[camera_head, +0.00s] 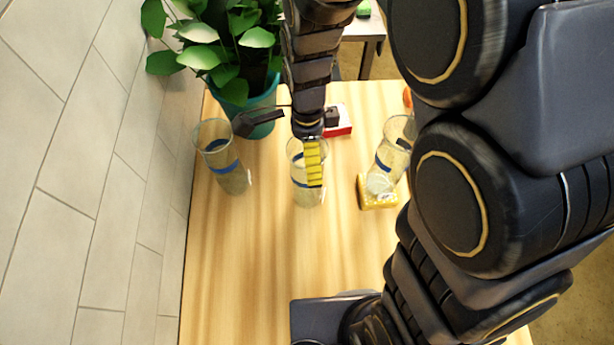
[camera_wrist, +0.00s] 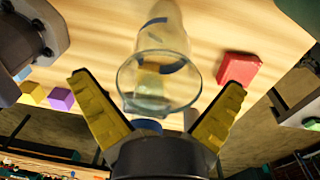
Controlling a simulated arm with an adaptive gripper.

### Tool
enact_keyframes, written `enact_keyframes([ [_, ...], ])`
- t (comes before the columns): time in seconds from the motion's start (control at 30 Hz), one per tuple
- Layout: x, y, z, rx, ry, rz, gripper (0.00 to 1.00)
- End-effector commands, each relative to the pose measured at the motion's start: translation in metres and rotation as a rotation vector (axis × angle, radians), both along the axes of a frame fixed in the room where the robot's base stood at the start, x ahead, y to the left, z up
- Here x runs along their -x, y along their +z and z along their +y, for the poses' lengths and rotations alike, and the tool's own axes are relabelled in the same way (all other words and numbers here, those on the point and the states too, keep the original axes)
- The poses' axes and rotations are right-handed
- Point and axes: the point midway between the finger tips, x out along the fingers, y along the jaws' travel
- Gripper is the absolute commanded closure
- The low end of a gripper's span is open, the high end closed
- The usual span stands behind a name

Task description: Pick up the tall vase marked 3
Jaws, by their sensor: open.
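Three clear glass vases with blue bands stand on the wooden table: a left vase (camera_head: 222,160), a middle vase (camera_head: 304,190) and a right vase (camera_head: 397,142). I cannot read a 3 on any of them. My gripper (camera_wrist: 158,82) is open, with yellow pads on its fingers. In the head view, one yellow pad overlaps the middle vase, and a dark finger reaches left towards the left vase. In the wrist view, a glass vase (camera_wrist: 158,85) with a blue band lies between the spread fingers, its rim towards my palm. Contact cannot be told.
A leafy plant in a teal pot (camera_head: 262,105) stands behind the left vase. A red block (camera_head: 340,129) sits behind the middle vase, and a yellow sponge-like block (camera_head: 378,200) by the right one. A tiled wall (camera_head: 100,180) borders the left. The front table middle is clear.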

Motion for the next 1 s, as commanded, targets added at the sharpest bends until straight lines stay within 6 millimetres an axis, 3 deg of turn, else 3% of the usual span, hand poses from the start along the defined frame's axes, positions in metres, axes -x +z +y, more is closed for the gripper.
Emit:
enact_keyframes([
  [0.13,0.001,-0.018,0.0,0.001,0.001,0.001,0.0],
  [0.33,0.001,-0.018,0.0,0.001,0.001,-0.003,0.0],
  [0.37,0.001,-0.018,0.0,0.001,0.001,-0.003,0.09],
  [0.43,0.001,-0.018,0.0,0.001,0.001,-0.003,0.38],
  [0.5,0.001,-0.018,0.0,0.001,0.001,-0.003,0.49],
  [0.7,0.0,-0.018,0.0,0.001,0.001,-0.003,0.55],
  [1.0,0.0,-0.018,0.0,0.0,0.001,-0.004,0.56],
])
